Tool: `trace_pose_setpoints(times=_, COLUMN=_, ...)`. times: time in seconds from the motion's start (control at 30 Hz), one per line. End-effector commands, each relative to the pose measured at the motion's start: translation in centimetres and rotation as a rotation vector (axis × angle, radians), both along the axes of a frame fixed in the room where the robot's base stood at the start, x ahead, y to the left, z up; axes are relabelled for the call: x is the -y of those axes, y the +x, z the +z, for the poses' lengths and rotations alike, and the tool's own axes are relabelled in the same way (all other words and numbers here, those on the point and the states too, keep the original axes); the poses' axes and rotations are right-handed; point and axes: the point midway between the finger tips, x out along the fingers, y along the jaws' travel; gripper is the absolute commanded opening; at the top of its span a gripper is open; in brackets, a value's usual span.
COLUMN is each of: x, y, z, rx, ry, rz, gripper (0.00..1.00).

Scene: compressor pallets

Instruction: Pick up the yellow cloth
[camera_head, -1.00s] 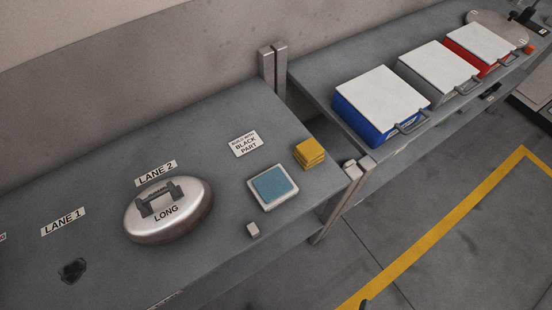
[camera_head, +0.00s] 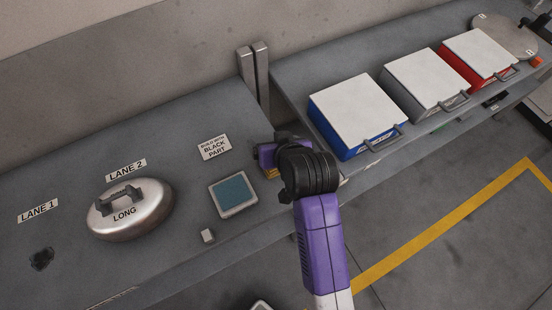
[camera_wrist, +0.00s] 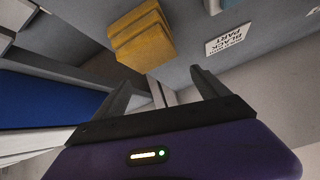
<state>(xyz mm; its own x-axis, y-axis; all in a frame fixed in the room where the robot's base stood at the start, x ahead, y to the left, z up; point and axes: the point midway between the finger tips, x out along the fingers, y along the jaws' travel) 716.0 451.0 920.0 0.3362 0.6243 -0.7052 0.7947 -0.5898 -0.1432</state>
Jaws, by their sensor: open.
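The yellow cloth (camera_wrist: 141,37) is a folded, stacked square on the grey table in the wrist view. In the head view only a sliver of the cloth (camera_head: 271,173) shows, as my arm hides the rest. My gripper (camera_wrist: 157,82) is open and empty, its two grey fingers apart. The cloth lies beyond the fingertips, a little left of the middle between them, and appears not to be touched. In the head view the fingertips are hidden behind my wrist.
A teal pad in a white tray (camera_head: 252,209) lies left of my gripper, with a small white block (camera_head: 208,236) nearby. A silver domed part (camera_head: 146,222) stands further left. Blue (camera_head: 328,138), grey (camera_head: 446,102) and red (camera_head: 457,67) lidded boxes stand on the right-hand table. Two posts (camera_head: 254,78) rise between the tables.

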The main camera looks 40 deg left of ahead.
Motion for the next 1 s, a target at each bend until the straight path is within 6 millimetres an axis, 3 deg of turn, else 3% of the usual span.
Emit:
trace_pose_setpoints(times=0.03, x=-0.9, y=0.1, z=0.4, rx=-0.023, ry=-0.069, rz=0.048, gripper=0.85)
trace_pose_setpoints(times=0.17, x=-1.4, y=-0.6, z=0.6, rx=-0.092, ry=-0.248, rz=0.144, gripper=0.85)
trace_pose_setpoints(times=0.4, x=0.6, y=-1.2, z=2.6, rx=-0.202, ry=-0.565, rz=0.252, gripper=0.85)
trace_pose_setpoints(times=0.63, x=2.5, y=-1.5, z=4.5, rx=-0.26, ry=-0.734, rz=0.287, gripper=0.85)
trace_pose_setpoints(times=1.0, x=2.8, y=-1.8, z=1.4, rx=-0.268, ry=-0.749, rz=0.29, gripper=0.85)
